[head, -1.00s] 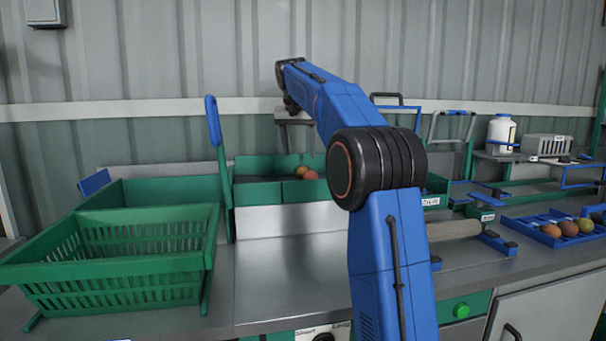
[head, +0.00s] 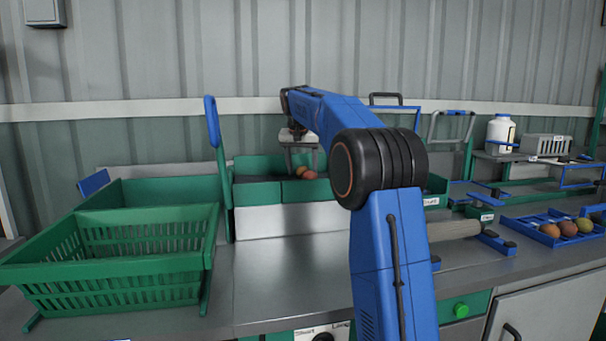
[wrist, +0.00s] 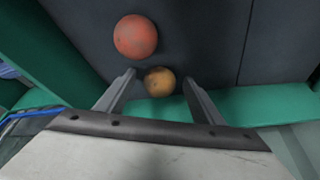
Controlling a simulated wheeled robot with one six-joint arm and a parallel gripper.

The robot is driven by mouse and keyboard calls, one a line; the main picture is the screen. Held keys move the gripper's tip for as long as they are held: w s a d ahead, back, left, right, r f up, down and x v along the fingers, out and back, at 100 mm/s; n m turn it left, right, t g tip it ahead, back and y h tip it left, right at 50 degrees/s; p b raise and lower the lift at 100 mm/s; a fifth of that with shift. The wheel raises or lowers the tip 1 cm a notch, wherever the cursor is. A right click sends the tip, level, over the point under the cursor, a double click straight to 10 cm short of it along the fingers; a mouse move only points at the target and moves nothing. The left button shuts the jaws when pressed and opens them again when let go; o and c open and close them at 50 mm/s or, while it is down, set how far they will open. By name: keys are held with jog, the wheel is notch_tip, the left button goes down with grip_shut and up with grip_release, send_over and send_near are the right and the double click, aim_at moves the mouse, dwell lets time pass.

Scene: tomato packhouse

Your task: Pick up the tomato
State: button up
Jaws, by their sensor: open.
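Two tomatoes lie on the dark floor of a green-walled bin. In the wrist view, the smaller orange-yellow tomato (wrist: 160,82) is between the tips of my open gripper (wrist: 158,84), with a gap on each side. The larger red tomato (wrist: 135,37) lies just beyond it, up and to the left, outside the fingers. In the head view, the tomatoes show as a small orange-red pair (head: 306,173) behind the bin's front wall. My gripper (head: 302,165) points down into the bin there, its fingers partly in front of the tomatoes.
The green bin wall (wrist: 265,103) runs close to my fingers in the wrist view. A green slotted basket (head: 120,255) stands at the left, beside an upright blue-tipped post (head: 213,122). A blue tray (head: 530,233) with several round fruits is at the right. The front counter is clear.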

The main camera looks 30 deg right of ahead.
jog(key=c, duration=0.8)
jog(key=shift+c, duration=0.2)
jog(key=shift+r, duration=0.15)
